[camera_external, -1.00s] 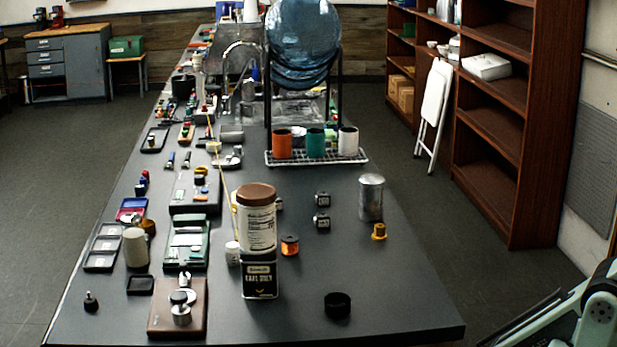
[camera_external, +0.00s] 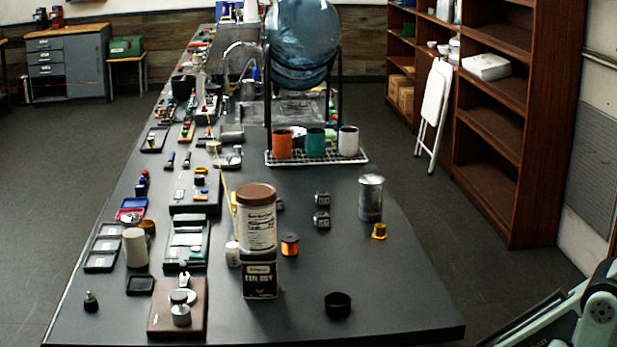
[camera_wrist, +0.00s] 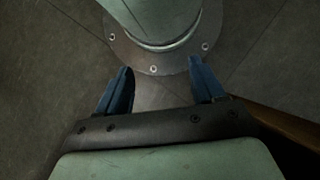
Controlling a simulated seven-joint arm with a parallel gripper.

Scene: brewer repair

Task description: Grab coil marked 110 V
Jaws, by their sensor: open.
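Two small dark block-shaped parts with pale faces, which look like the coils, sit on the table right of centre. One is the rear block (camera_external: 322,199) and the other is the front block (camera_external: 321,220). A third similar piece (camera_external: 280,204) is mostly hidden behind the brown-lidded jar. The markings are too small to read, so I cannot tell which is 110 V. My gripper (camera_wrist: 161,68) is open and empty in the wrist view, with blue fingers apart above the floor and my round base. It is outside the external view, where only part of my arm shows at lower right.
A black ring (camera_external: 338,305) lies in front. The table's right front is mostly clear.

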